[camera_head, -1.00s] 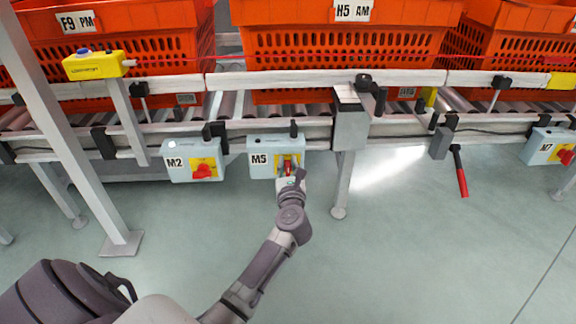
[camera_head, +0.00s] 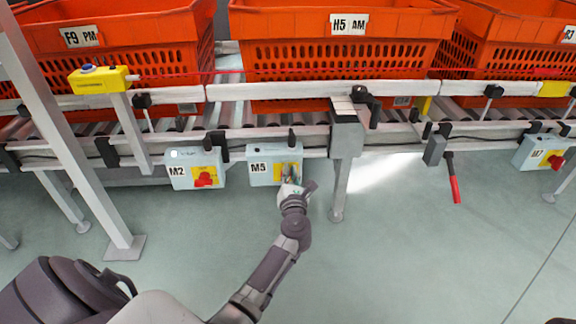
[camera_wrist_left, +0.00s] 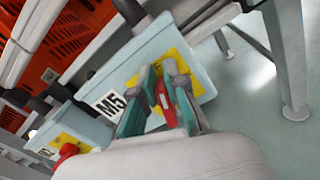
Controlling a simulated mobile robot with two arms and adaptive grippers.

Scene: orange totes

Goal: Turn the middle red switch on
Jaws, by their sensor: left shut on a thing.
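The middle switch box, labelled M5 (camera_head: 262,168), hangs under the conveyor rail in the head view. It also shows in the left wrist view (camera_wrist_left: 142,60), with a yellow plate and a red switch handle (camera_wrist_left: 165,100). My left gripper (camera_head: 290,184) is at the front of this box. In the left wrist view its fingers (camera_wrist_left: 163,98) are on both sides of the red handle, shut on it. In the head view the gripper hides most of the handle. My right gripper is not in view.
Box M2 (camera_head: 180,170) with a red switch (camera_head: 204,180) is to the left, and box M7 (camera_head: 536,150) is far right. A grey support leg (camera_head: 340,190) stands just right of M5. Orange totes (camera_head: 335,60) sit on the conveyor above. The floor in front is clear.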

